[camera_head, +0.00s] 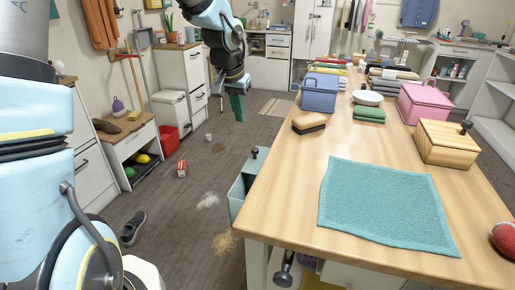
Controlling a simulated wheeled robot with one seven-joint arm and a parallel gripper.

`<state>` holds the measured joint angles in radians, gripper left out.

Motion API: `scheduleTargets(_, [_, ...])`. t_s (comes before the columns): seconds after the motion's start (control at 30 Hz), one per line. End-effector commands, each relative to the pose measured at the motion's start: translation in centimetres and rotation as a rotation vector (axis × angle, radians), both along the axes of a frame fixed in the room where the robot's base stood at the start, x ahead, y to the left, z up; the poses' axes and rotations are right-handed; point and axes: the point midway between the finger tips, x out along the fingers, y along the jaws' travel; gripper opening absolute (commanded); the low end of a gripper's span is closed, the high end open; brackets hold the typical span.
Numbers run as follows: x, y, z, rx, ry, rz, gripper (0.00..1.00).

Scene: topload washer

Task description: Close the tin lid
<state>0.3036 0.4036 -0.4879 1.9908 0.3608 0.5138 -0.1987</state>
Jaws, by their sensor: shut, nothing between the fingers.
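I cannot tell for sure which container is the tin. A teal-grey box (237,196) stands low at the left side of the table, partly hidden by it, with a dark knob (255,152) above it. On the table are a blue lidded box (319,97), a pink lidded box (424,110) and a pale wooden-looking box (444,146) with a dark knob. Their lids look down.
The wooden table (290,205) fills the right side, with a teal cloth (385,207), a brush (309,123) and a white bowl (367,98). A shoe (132,228), a red-and-white carton (181,168) and spills lie on the floor. Cabinets line the left.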

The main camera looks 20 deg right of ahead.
Motion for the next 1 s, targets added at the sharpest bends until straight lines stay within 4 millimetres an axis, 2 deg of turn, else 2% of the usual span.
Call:
scheduleTargets(0.03, [-0.2,-2.5,-0.6,-0.018,-0.005,-0.039,0.00])
scheduleTargets(0.1, [-0.4,-4.6,-0.4,-0.036,-0.012,-0.071,0.00])
scheduleTargets(0.2, [-0.6,-5.8,-0.4,-0.045,-0.015,-0.090,0.00])
scheduleTargets(0.37, [-0.3,-6.3,-1.9,-0.044,-0.014,-0.092,0.00])
scheduleTargets(0.77, [1.3,-8.4,-9.4,-0.043,-0.013,-0.090,0.00])
scheduleTargets(1.0, [-0.5,-5.9,-9.6,-0.043,-0.016,-0.091,0.00])
